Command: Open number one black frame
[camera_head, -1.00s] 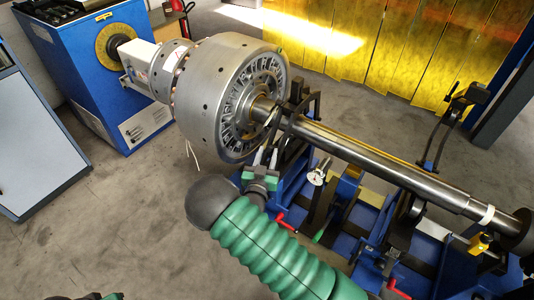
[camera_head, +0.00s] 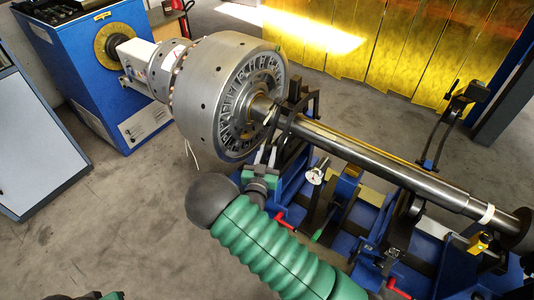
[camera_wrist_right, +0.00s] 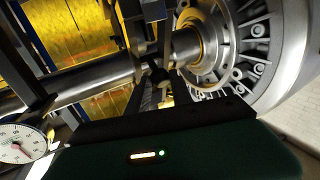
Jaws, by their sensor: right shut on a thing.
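The near black frame (camera_head: 300,100) stands around the steel shaft (camera_head: 365,155), just beside the big rotor (camera_head: 225,95). It looks closed over the shaft. My right gripper (camera_head: 268,153) is at this frame's lower front side, close to the rotor face. In the right wrist view, its fingers (camera_wrist_right: 162,88) are shut on a small dark part of the black frame (camera_wrist_right: 150,25), below the shaft. The exact contact is hard to see. A second black frame (camera_head: 455,115) farther right stands raised and open. My left gripper's fingers are not visible.
The blue stand (camera_head: 340,215) under the shaft carries red handles (camera_head: 281,217) and a dial gauge (camera_head: 317,176), which also shows in the wrist view (camera_wrist_right: 20,142). A blue machine (camera_head: 95,70) stands at the back left.

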